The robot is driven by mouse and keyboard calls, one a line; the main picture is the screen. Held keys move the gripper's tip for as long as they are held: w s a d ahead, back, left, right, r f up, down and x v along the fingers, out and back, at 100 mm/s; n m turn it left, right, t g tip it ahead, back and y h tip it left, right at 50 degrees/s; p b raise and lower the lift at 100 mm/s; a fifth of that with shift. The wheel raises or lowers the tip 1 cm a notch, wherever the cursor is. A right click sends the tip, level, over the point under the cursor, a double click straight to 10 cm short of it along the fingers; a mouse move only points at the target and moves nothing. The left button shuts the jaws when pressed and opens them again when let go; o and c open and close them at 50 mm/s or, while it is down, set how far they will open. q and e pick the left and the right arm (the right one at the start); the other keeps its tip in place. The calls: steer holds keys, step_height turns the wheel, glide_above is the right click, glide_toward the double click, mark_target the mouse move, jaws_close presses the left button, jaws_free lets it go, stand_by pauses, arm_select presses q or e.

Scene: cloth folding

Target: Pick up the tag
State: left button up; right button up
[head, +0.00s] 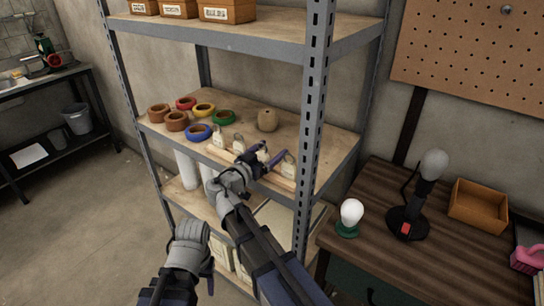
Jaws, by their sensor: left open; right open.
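Several small cream tags stand along the front edge of the middle shelf: one tag (218,138) at the left, another tag (238,143) beside it, and one tag (289,165) at the right end. A further tag (262,152) shows between the fingers of my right gripper (264,158). That gripper is open at the shelf's front edge; I cannot tell whether it touches this tag. My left gripper (208,268) is low in front of the shelving, away from the tags. It is open, with its fingers mostly hidden behind the wrist.
A metal upright (317,90) stands right of my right gripper. A wooden table (380,250) holds a bulb (351,212) and a lamp (432,165).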

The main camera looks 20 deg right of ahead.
steer(key=shift+s+a+r, duration=0.1)
steer(key=shift+a+r, duration=0.05)
steer(key=shift+a, duration=0.15)
steer(key=shift+d, duration=0.15)
steer(key=c, duration=1.4)
step_height(320, 180, up, 10)
steer(key=p, duration=1)
